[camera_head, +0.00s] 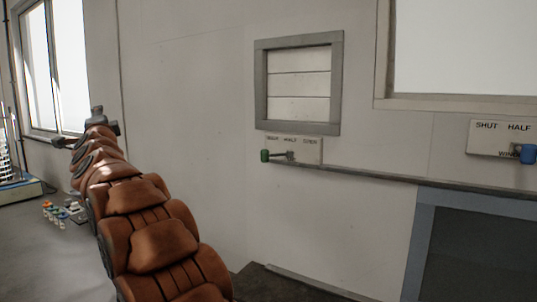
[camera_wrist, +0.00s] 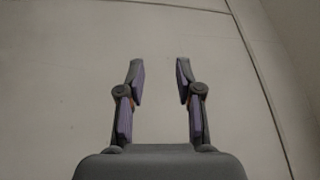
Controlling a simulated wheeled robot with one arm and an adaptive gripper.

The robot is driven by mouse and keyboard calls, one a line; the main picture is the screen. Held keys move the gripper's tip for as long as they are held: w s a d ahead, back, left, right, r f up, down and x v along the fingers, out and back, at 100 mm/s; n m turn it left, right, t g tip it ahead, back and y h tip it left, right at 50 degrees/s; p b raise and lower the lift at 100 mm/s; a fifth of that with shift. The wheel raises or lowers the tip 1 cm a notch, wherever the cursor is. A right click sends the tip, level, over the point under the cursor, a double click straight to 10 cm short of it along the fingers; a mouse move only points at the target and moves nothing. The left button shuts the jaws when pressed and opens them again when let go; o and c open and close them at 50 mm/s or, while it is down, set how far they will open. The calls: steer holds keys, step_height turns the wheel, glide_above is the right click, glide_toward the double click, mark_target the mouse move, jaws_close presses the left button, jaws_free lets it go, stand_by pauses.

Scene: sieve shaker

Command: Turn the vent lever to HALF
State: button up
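The vent lever (camera_head: 278,155) has a green knob and sits on a small plate (camera_head: 308,148) under the louvred vent (camera_head: 300,84) on the wall. The plate reads SHUT, HALF and what looks like OPEN. The lever points left, with its knob below the SHUT end. My gripper shows in the wrist view (camera_wrist: 158,66), open and empty, with only plain wall beyond its fingers. In the head view my arm reaches up to the left, well away from the lever, and the gripper is small and partly hidden at its far end.
A second plate (camera_head: 500,138), marked SHUT, HALF and WINDOW, carries a blue-knobbed lever (camera_head: 527,153) at the right. A dark rail (camera_head: 400,178) runs along the wall below. Small coloured items (camera_head: 62,212) lie at the left. The wall between my arm and the vent is clear.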

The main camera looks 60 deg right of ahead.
mark_target(264, 157)
steer(key=s+d+r+m+g+h+p, duration=0.1)
steer(key=s+d+r+m+g+h, duration=0.1)
steer(key=s+d+m+g+h, duration=0.4)
steer(key=s+d+r+m+g+h, duration=0.15)
steer(key=d+m+g+h, duration=0.3)
steer(key=d+m, duration=0.45)
steer(key=s+d+r+m+g+h+p, duration=0.1)
steer(key=s+d+m+g+h, duration=0.3)
steer(key=d+m+g, duration=0.3)
steer(key=s+d+f+m+g+y+p, duration=0.1)
steer(key=s+d+f+m+g+y, duration=0.4)
steer(key=s+f+m, duration=0.35)
steer(key=s+d+f+m+g+y+p, duration=0.1)
steer(key=s+d+f+m+g+y, duration=0.3)
steer(key=s+f+m+g, duration=0.5)
steer(key=shift+m+t+y, duration=0.35)
steer(key=shift+m+t, duration=0.2)
steer(key=shift+t, duration=0.1)
steer(key=shift+b+x, duration=0.75)
steer(key=shift+x, duration=2.4)
steer(key=shift+f, duration=0.2)
steer(key=shift+c, duration=0.2)
jaws_close()
